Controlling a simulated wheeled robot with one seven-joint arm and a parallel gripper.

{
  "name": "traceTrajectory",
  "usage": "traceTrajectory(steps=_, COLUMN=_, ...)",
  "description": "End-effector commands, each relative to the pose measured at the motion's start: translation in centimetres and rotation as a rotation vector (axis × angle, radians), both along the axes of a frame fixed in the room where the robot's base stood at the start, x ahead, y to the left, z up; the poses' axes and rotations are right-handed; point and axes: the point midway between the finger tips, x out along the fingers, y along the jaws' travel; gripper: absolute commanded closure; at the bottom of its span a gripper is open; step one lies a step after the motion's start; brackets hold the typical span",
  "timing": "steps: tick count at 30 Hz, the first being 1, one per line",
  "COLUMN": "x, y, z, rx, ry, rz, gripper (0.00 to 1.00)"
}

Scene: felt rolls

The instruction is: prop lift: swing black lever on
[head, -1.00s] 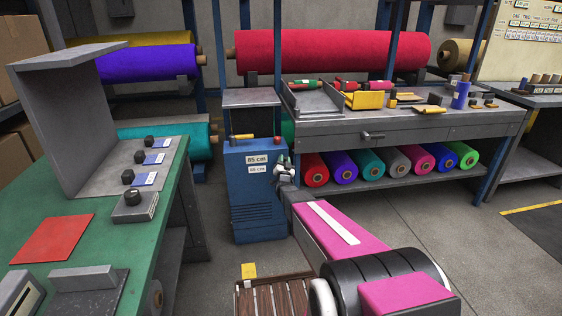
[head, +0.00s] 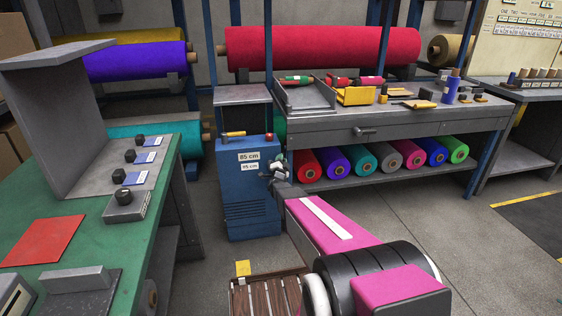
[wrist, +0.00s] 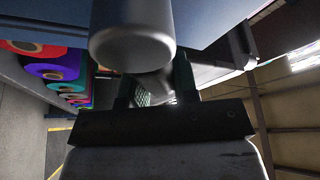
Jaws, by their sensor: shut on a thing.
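The prop lift is a blue cabinet (head: 247,205) with white labels on its front, the upper reading 85 cm. A yellow-handled piece (head: 233,134) and a red knob (head: 270,137) sit on its top. My gripper (head: 275,168) is at the cabinet's right front edge, in front of it. In the wrist view a thick rounded grey cylinder end (wrist: 132,42) fills the top middle, close to the fingers. My gripper (wrist: 155,88) is shut on a part between its fingers, apparently the black lever. The lever is mostly hidden by my gripper in the head view.
A grey workbench (head: 420,125) stands to the right, with several coloured felt rolls (head: 365,160) beneath. A green table (head: 75,200) with a grey panel is on the left. A wooden slatted crate (head: 262,295) is low in front. Open floor (head: 480,250) lies to the right.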

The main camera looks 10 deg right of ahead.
Motion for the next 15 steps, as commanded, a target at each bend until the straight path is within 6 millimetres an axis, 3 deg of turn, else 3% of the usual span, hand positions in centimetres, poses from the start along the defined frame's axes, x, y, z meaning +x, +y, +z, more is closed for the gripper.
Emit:
traceTrajectory(steps=10, x=-0.07, y=-0.02, z=-0.07, rx=0.002, ry=0.002, rz=0.000, gripper=1.00)
traceTrajectory(steps=11, x=-0.07, y=-0.02, z=-0.07, rx=0.002, ry=0.002, rz=0.000, gripper=0.63)
traceTrajectory(steps=12, x=-0.07, y=-0.02, z=-0.06, rx=0.001, ry=0.002, rz=0.000, gripper=0.50)
traceTrajectory(steps=15, x=-0.05, y=-0.02, z=-0.05, rx=0.001, ry=0.002, rz=0.000, gripper=0.47)
